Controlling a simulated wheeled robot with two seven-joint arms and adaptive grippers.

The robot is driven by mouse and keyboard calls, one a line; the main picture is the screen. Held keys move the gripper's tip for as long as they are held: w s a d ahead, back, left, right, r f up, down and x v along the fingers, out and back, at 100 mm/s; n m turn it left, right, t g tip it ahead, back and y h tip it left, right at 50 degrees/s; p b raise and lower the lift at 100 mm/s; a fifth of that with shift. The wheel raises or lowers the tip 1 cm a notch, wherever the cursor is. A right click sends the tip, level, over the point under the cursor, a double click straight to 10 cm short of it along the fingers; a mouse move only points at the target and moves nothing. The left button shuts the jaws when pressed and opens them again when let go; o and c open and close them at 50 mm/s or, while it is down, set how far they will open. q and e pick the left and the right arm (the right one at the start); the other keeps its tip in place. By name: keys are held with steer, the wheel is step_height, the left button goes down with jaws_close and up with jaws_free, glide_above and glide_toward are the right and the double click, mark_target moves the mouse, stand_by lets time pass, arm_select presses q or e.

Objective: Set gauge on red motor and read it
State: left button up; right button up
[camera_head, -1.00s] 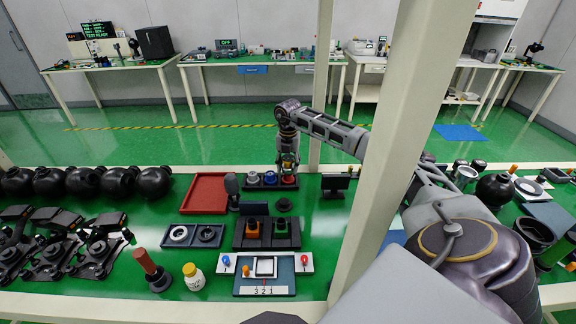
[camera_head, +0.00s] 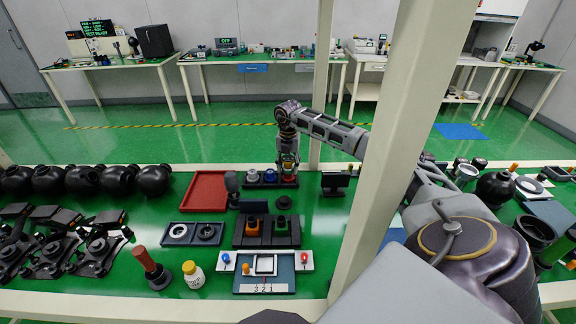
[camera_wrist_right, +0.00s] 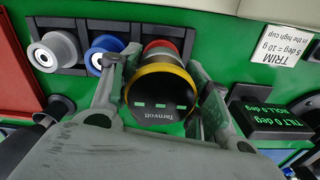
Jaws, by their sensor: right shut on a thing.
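My right gripper (camera_head: 289,168) reaches down at the rear of the bench. In the right wrist view its two fingers (camera_wrist_right: 160,98) are shut on the gauge (camera_wrist_right: 156,115), a round dark disc with a yellow rim, a "Tarnvolt" label and green dashes. The red motor (camera_wrist_right: 162,47) shows directly behind the gauge's rim, mostly hidden by it; I cannot tell whether they touch. The blue motor (camera_wrist_right: 102,56) and the grey-white motor (camera_wrist_right: 54,50) stand in the same dark rack (camera_wrist_right: 75,24). My left gripper is not in view.
A tilt display (camera_wrist_right: 280,115) reading 0 deg stands right of the gripper in the wrist view, near a white TRIM sign (camera_wrist_right: 279,46). In the head view, a red tray (camera_head: 205,192) lies left of the rack. A pale upright post (camera_head: 385,150) stands in front of my arm.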

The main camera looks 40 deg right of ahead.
mark_target(288, 159)
steer(key=shift+f, duration=0.65)
steer(key=o, duration=1.2)
steer(key=shift+r, duration=0.15)
steer(key=shift+r, duration=5.9)
